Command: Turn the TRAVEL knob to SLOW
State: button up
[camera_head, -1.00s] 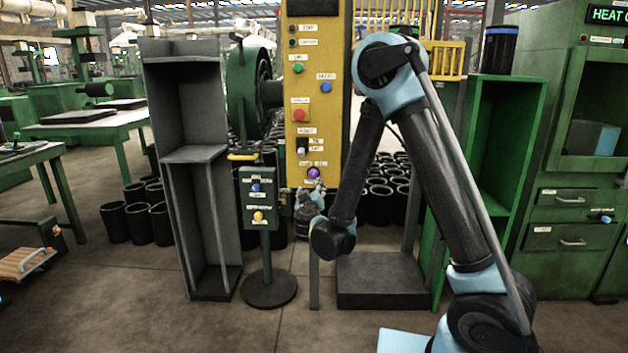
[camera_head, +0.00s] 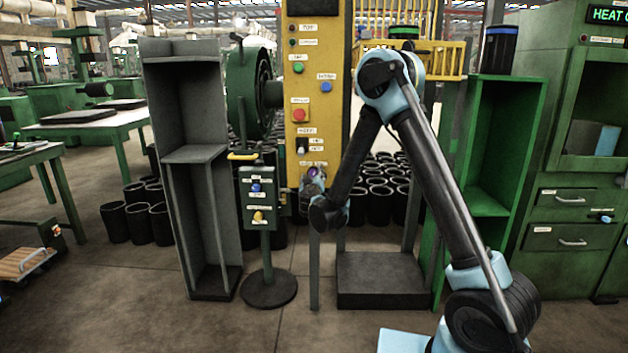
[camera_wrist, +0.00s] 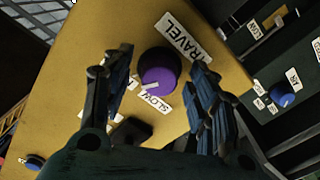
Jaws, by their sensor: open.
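The TRAVEL knob (camera_wrist: 160,76) is purple with a black base and a white pointer mark, on the yellow panel. In the wrist view the TRAVEL label (camera_wrist: 183,40) is above it and the SLOW label (camera_wrist: 155,103) is just below it. The pointer mark lies on the knob's lower left side, near the SLOW label; its exact setting is hard to tell. My gripper (camera_wrist: 155,92) is open, with one finger on each side of the knob and visible gaps. In the head view the knob (camera_head: 314,171) is partly hidden by my gripper (camera_head: 313,180).
The yellow panel (camera_head: 318,100) carries other buttons and a black switch (camera_head: 302,146) above the knob. A green pedestal box (camera_head: 259,200) with a blue and a yellow knob stands just left. A grey shelf (camera_head: 195,153) stands farther left.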

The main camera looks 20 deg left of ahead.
jog(key=shift+c, duration=0.3)
jog(key=c, duration=1)
jog(key=shift+n, duration=0.4)
jog(key=n, duration=1)
jog(key=shift+r+n, duration=0.1)
jog(key=shift+n, duration=0.3)
jog(key=o, duration=1.1)
jog(key=shift+c, duration=0.2)
